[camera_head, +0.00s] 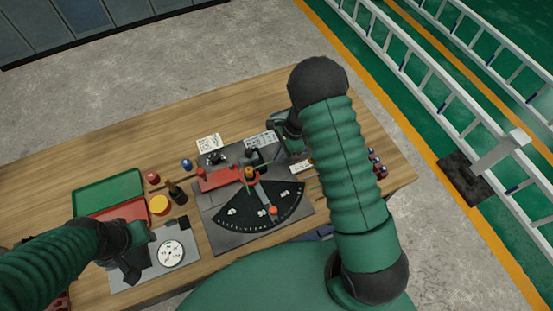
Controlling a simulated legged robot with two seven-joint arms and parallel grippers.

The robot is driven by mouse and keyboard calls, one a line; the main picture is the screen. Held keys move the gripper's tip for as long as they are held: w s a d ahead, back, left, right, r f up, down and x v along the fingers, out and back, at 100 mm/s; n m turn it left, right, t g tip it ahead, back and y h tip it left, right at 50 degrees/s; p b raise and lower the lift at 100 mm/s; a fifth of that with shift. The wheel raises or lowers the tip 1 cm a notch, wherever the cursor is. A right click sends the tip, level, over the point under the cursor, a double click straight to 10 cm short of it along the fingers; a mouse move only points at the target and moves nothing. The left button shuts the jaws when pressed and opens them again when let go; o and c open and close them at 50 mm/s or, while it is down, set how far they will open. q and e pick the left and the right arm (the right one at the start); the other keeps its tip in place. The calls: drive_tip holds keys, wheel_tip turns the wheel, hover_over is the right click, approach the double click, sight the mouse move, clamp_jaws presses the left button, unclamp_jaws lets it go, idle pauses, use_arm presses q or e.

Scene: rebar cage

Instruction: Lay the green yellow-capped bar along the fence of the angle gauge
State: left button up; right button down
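The angle gauge (238,218) lies mid-table, a grey plate with a black fan-shaped scale. A red block (218,179), possibly its fence, lies along the scale's upper left side. A grey arm with an orange knob (273,211) crosses the scale. I cannot make out the green yellow-capped bar; thin rods right of the gauge are partly hidden by my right arm. My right gripper (278,143) is above the gauge's far right side, small and partly covered by my arm. My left gripper (131,268) hangs over a grey plate at lower left. Neither gripper's opening is clear.
A yellow round piece (159,204), a dark bottle (178,194) and a white dial (172,253) sit between the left gripper and the gauge. Small red-and-blue pieces (377,165) stand near the right edge.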

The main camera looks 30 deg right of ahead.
drive_tip(key=shift+d, duration=0.15)
use_arm(q)
drive_tip(key=shift+d, duration=0.3)
drive_tip(key=shift+a, duration=0.1)
